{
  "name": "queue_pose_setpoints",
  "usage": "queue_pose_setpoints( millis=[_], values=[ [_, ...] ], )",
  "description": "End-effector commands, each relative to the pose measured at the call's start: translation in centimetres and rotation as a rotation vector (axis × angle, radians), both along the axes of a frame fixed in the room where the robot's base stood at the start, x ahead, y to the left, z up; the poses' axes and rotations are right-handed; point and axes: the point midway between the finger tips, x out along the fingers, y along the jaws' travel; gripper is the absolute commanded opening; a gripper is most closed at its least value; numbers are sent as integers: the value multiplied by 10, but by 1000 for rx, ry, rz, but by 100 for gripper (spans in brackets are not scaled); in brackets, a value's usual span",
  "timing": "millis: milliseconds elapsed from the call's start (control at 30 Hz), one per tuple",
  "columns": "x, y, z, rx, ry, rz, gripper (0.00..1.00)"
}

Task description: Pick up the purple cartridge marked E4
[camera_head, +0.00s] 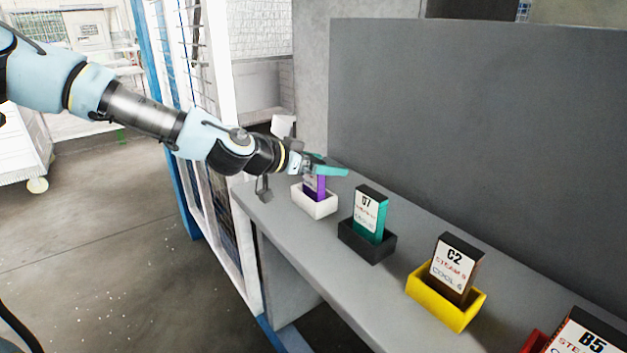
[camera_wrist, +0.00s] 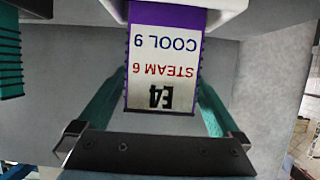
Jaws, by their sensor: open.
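The purple cartridge marked E4 (camera_head: 321,187) stands upright in a white holder (camera_head: 314,206) at the far end of the grey shelf. In the wrist view the cartridge (camera_wrist: 163,62) shows its white label upside down, reading E4, STEAM 6, COOL 9. My gripper (camera_head: 327,170) is at the top of the cartridge in the head view. In the wrist view its teal fingers (camera_wrist: 160,90) are open, one on each side of the cartridge, with a gap visible on the right. Whether the left finger touches it I cannot tell. The gripper hides part of the cartridge's upper end in the head view.
Nearer on the shelf (camera_head: 335,260) stand a teal cartridge marked D7 (camera_head: 370,213) in a black holder, a brown C2 cartridge (camera_head: 455,268) in a yellow holder (camera_head: 443,303), and a B5 cartridge (camera_head: 590,335) by a red holder. A grey panel (camera_head: 480,120) rises behind them.

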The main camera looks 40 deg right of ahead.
Motion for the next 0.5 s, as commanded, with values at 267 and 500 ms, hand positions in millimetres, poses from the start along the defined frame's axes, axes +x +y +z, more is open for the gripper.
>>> queue_pose_setpoints(
  millis=[267, 500],
  values=[
    [0, 0, 0, 0, 0, 0, 81],
    [0, 0, 0, 0, 0, -1, 54]
  ],
)
